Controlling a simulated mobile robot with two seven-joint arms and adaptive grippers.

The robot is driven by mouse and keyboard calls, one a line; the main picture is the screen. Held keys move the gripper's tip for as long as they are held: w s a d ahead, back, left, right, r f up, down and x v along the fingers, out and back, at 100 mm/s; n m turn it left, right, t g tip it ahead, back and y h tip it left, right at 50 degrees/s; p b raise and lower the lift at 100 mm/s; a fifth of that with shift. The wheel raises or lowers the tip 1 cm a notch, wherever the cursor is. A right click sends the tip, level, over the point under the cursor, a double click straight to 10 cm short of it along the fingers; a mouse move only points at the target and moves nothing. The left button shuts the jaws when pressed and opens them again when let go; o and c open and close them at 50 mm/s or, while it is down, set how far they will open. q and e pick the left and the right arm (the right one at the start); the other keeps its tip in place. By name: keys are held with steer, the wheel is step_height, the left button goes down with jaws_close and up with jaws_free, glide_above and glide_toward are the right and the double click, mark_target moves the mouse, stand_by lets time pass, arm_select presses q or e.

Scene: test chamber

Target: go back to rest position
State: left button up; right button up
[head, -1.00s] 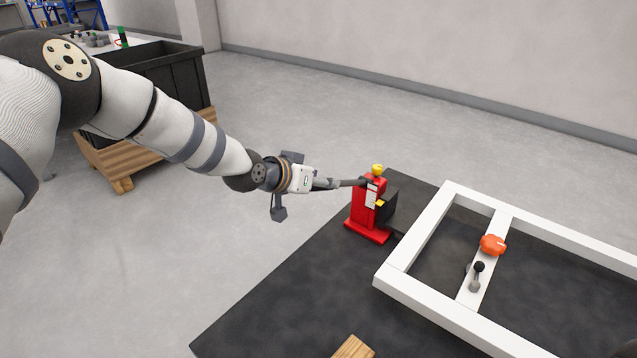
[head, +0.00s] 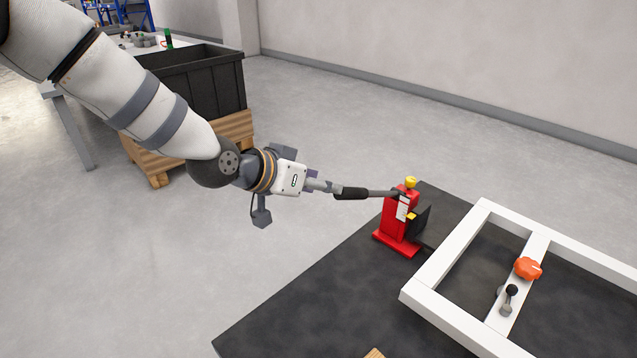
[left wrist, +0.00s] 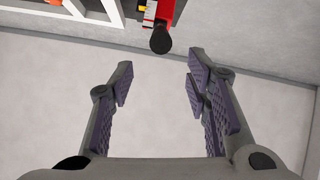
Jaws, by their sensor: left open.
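My left gripper (head: 328,186) comes in from the left in the head view. Its two fingers stand apart with nothing between them in the left wrist view (left wrist: 160,64). A red device (head: 397,222) with a yellow knob on top stands upright on the dark platform. A lever with a black grip (head: 351,193) points from it towards my gripper. In the left wrist view the round black end of the grip (left wrist: 160,41) lies just beyond the fingertips, apart from them. My right gripper is in neither view.
A white frame (head: 440,322) with an orange knob (head: 528,268) and a small black-topped lever (head: 510,292) lies on the dark platform (head: 310,300). A black crate (head: 205,85) on a wooden pallet (head: 238,128) stands behind my left arm. Grey floor is clear around the platform.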

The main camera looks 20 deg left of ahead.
arm_select(q)
steer(key=s+d+f+n+g+y+p, duration=0.1)
steer(key=s+d+f+g+p, duration=0.15)
steer(key=s+f, duration=0.7)
steer(key=s+d+f+g+p, duration=0.1)
steer(key=s+f+g+p, duration=0.4)
steer(key=s, duration=0.7)
steer(key=s+a+g+y+p, duration=0.1)
steer(key=s+g, duration=0.1)
steer(key=s, duration=1.3)
steer(key=s+a+f+n+g+y+p, duration=0.1)
steer(key=s+g+y, duration=0.1)
steer(key=s, duration=1.2)
steer(key=shift+s+a+g, duration=0.3)
steer(key=shift+s+g, duration=0.05)
steer(key=shift+g, duration=0.3)
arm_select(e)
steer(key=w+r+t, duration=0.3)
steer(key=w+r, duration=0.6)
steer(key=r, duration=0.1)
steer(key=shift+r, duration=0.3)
arm_select(q)
steer(key=shift+f, duration=0.1)
